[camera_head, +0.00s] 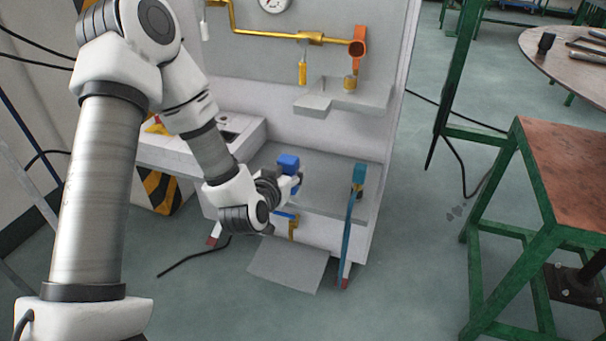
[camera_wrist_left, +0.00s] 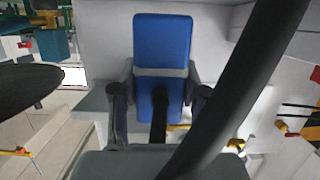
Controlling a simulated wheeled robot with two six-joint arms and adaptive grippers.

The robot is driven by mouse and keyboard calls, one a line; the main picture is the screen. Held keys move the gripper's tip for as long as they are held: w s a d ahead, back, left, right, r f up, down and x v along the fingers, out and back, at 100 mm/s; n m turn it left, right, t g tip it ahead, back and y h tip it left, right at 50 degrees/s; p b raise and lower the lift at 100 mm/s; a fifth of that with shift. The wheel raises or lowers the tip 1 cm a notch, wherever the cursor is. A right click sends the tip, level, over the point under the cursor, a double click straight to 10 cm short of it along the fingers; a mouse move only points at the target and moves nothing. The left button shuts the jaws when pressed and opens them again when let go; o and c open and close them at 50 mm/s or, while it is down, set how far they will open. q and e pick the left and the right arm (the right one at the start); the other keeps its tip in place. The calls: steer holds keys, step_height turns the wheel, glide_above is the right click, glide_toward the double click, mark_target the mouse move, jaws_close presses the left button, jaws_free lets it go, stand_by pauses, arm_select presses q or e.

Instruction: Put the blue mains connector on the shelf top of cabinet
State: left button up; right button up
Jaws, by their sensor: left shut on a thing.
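The blue mains connector (camera_head: 288,162) is held by my left gripper (camera_head: 292,183), over the lower grey deck of the cabinet. In the left wrist view the connector (camera_wrist_left: 162,45) stands between the two dark fingers of the gripper (camera_wrist_left: 158,105), which are shut on its lower part. A dark cable or tube crosses the right side of that view. The cabinet (camera_head: 280,55) is light grey with a small shelf (camera_head: 345,97) on its back wall, above and to the right of the gripper. My right gripper is not in view.
A yellow pipe (camera_head: 265,34) with an orange valve (camera_head: 357,46) runs above the shelf. A brass piece (camera_head: 350,82) stands on the shelf. A teal-topped post (camera_head: 358,175) stands at the deck's right. A green-framed table (camera_head: 565,170) is at the right.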

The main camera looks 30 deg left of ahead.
arm_select(q)
steer(key=x, duration=0.3)
steer(key=r+x, duration=0.1)
steer(key=x, duration=0.2)
steer(key=b+x, duration=0.1)
steer(key=x, duration=0.2)
steer(key=shift+w+r, duration=0.2)
steer(key=shift+r, duration=0.15)
steer(key=shift+w+f, duration=0.2)
steer(key=shift+w, duration=0.1)
step_height(320, 180, down, 3)
steer(key=shift+f+b, duration=0.15)
steer(key=shift+b, duration=0.65)
steer(key=o, duration=1.3)
